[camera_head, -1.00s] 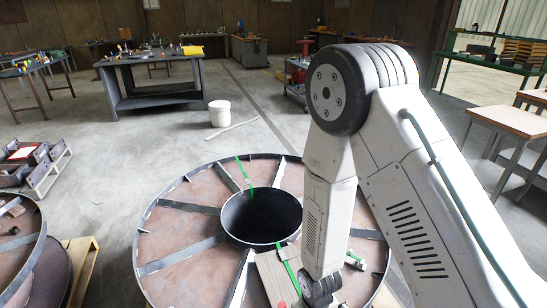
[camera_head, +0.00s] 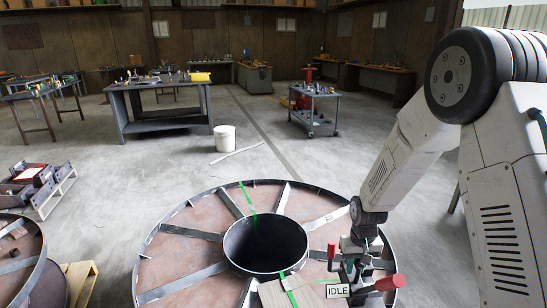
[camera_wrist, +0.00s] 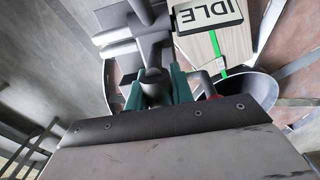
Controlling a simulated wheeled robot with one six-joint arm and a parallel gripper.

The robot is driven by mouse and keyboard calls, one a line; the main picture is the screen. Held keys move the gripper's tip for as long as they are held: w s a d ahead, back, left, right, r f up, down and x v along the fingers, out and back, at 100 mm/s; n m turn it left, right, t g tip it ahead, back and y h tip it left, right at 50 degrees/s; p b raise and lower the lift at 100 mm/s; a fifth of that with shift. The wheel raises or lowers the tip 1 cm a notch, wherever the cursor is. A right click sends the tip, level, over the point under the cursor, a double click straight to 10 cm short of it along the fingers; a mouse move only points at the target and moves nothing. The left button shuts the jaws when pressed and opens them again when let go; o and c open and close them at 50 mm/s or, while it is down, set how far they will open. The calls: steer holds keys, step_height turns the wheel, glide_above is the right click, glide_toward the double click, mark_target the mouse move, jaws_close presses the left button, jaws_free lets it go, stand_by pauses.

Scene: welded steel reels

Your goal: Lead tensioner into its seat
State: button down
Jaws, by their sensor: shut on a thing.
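The tensioner (camera_head: 352,272) is a grey metal tool with red handles and a white IDLE label. My gripper (camera_head: 358,247) is shut on it and holds it over the right front of the steel reel (camera_head: 178,233). In the wrist view the teal fingers of my gripper (camera_wrist: 158,88) close on the grey tensioner (camera_wrist: 150,45), with the label beside it. A green strap (camera_wrist: 218,48) runs over a pale wooden block (camera_wrist: 198,50) next to the tensioner. I cannot tell whether the tensioner touches the strap or block. No seat can be made out clearly.
The reel's round hub (camera_head: 265,245) is open and dark inside. Part of another reel (camera_head: 18,255) and a pallet (camera_head: 80,280) lie at left. A white bucket (camera_head: 224,138), a workbench (camera_head: 160,105) and a cart (camera_head: 315,108) stand behind on clear floor.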

steer(key=shift+w+d+r, duration=0.1)
steer(key=shift+d+r, duration=0.1)
steer(key=shift+d, duration=0.3)
steer(key=shift+w+d+r, duration=0.1)
steer(key=shift+d+r, duration=0.05)
steer(key=shift+d, duration=0.35)
